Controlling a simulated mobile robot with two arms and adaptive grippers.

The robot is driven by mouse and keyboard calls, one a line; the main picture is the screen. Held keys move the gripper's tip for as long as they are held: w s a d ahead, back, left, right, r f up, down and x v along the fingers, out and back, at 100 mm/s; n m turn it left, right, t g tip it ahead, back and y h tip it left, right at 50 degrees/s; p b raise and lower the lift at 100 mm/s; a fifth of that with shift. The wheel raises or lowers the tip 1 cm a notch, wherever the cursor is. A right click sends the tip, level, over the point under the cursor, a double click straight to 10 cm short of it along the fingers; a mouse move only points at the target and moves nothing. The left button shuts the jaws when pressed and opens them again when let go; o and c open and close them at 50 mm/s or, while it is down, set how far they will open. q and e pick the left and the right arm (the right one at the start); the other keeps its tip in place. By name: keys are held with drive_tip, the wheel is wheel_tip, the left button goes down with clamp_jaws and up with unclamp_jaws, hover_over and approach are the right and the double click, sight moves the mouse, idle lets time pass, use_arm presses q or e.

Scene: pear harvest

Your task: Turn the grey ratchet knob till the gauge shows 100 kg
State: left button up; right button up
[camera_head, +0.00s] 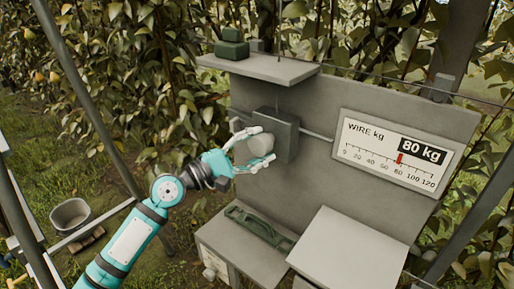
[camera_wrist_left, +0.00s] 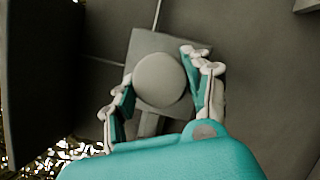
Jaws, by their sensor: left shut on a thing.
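The grey ratchet knob (camera_head: 252,147) sticks out from a dark grey box (camera_head: 286,133) on the upright grey panel. My left gripper (camera_head: 257,148) is shut on the knob, with its fingers on either side of it. The left wrist view shows the round knob face (camera_wrist_left: 160,80) between the fingers of my left gripper (camera_wrist_left: 163,88). The gauge (camera_head: 392,153) on the panel reads 80 kg, and its red marker stands at 80 on the scale. My right gripper is not in view.
A shelf (camera_head: 258,67) with a green block (camera_head: 231,45) juts out above the knob. Below are a green tool-like item (camera_head: 259,227) and a pale sloping board (camera_head: 347,252). A grey bucket (camera_head: 70,215) stands on the ground at left. A wire runs across the panel.

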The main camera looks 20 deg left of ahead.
use_arm(q)
drive_tip(key=m+g+p, duration=0.1)
drive_tip(key=m, duration=0.2)
drive_tip(key=shift+r+m+g, duration=0.1)
drive_tip(key=shift+m+g, duration=0.2)
drive_tip(key=shift+m, duration=0.1)
drive_tip(key=m+y+p, duration=0.1)
drive_tip(key=m, duration=0.1)
drive_tip(key=shift+m+g+p, duration=0.3)
drive_tip(key=shift+m, duration=0.1)
drive_tip(key=shift+m+y+p, duration=0.35)
drive_tip(key=shift+m+y, duration=0.05)
drive_tip(key=shift+m, duration=0.1)
drive_tip(key=o, duration=1.2)
drive_tip(key=shift+c, duration=0.2)
drive_tip(key=v, duration=1.2)
drive_tip(key=shift+r, duration=0.1)
